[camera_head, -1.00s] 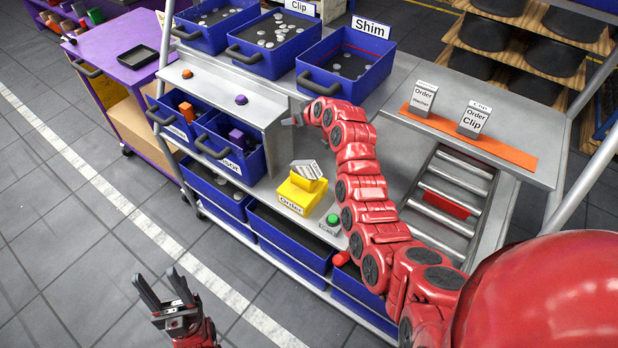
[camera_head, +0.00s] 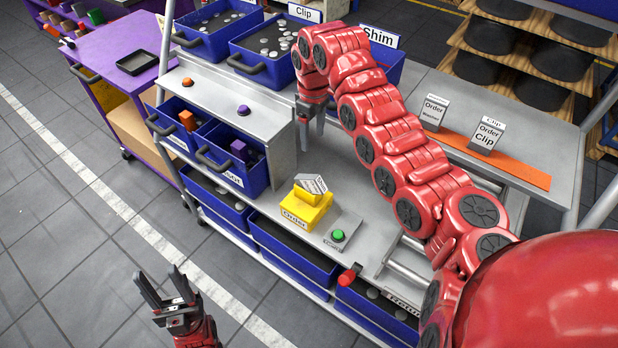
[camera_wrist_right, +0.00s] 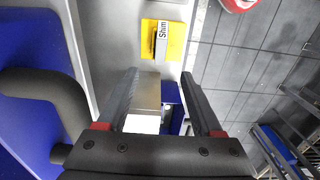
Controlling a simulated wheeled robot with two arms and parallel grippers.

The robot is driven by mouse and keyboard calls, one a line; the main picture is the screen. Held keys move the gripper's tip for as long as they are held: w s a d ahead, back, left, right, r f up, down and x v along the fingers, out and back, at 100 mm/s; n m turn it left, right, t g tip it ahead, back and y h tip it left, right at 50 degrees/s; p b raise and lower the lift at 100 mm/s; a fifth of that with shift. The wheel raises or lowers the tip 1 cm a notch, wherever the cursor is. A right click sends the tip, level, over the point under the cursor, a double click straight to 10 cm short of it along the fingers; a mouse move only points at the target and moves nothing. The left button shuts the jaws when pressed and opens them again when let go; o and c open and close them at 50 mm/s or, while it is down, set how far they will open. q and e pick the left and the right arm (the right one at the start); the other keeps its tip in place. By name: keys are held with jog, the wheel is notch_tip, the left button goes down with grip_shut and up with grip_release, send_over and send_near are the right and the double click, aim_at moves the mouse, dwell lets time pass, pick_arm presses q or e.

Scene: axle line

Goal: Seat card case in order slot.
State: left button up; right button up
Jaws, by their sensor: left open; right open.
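The yellow order holder (camera_head: 303,211), labelled "Order", stands on the grey bench. A grey-white card case (camera_head: 312,183) stands tilted at its top; I cannot tell how deep it sits in the slot. In the right wrist view the holder (camera_wrist_right: 176,42) appears beyond my fingers, with the card case (camera_wrist_right: 161,36) showing "Shim". My right gripper (camera_head: 311,128) is open and empty, pointing down behind the holder and apart from it; it also shows in the right wrist view (camera_wrist_right: 168,90). My left gripper (camera_head: 168,291) is open and empty over the floor.
Two more order cards, Washer (camera_head: 434,112) and Clip (camera_head: 487,135), stand on an orange strip (camera_head: 520,170) at right. A green button (camera_head: 338,236) sits beside the holder. Blue bins (camera_head: 238,172) and a raised shelf (camera_head: 215,90) lie left and behind.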

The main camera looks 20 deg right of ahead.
jog(key=p, duration=0.4)
send_over(314, 176)
notch_tip(314, 176, down, 11)
jog(key=shift+a+f, duration=0.1)
jog(key=shift+a, duration=0.05)
jog(key=shift+f, duration=0.35)
notch_tip(314, 176, down, 4)
jog(key=shift+f+p, duration=0.1)
jog(key=shift+p, duration=1.1)
jog(key=shift+f, duration=0.45)
grip_shut()
